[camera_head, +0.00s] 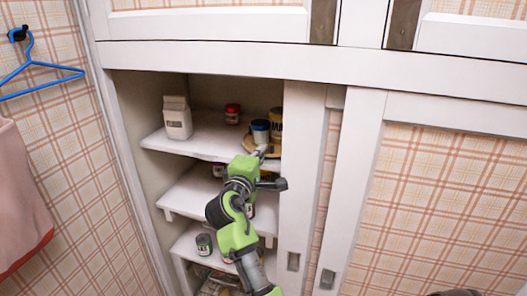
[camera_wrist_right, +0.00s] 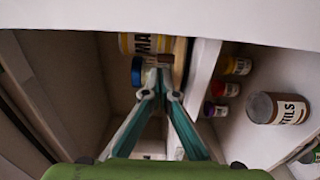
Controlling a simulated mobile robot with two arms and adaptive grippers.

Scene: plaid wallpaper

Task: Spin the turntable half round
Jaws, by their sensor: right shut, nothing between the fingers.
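The turntable (camera_head: 247,146) is a tan disc on the top shelf of the open cupboard, partly hidden by my arm and the door frame. A blue-lidded jar (camera_head: 260,125) and a yellow jar with a dark label (camera_head: 276,120) stand on it. In the right wrist view the turntable edge (camera_wrist_right: 180,62) shows beside the blue lid (camera_wrist_right: 137,72) and the yellow jar (camera_wrist_right: 128,43). My right gripper (camera_head: 262,151) is at the turntable's front edge, shut and empty. Its fingertips (camera_wrist_right: 160,85) point at the rim; I cannot tell whether they touch. My left gripper is not in view.
A white carton (camera_head: 177,118) and a red-lidded jar (camera_head: 232,113) stand on the top shelf, left of the turntable. Lower shelves hold cans and jars, including a labelled can (camera_wrist_right: 277,108). The sliding door (camera_head: 299,180) closes off the right side.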

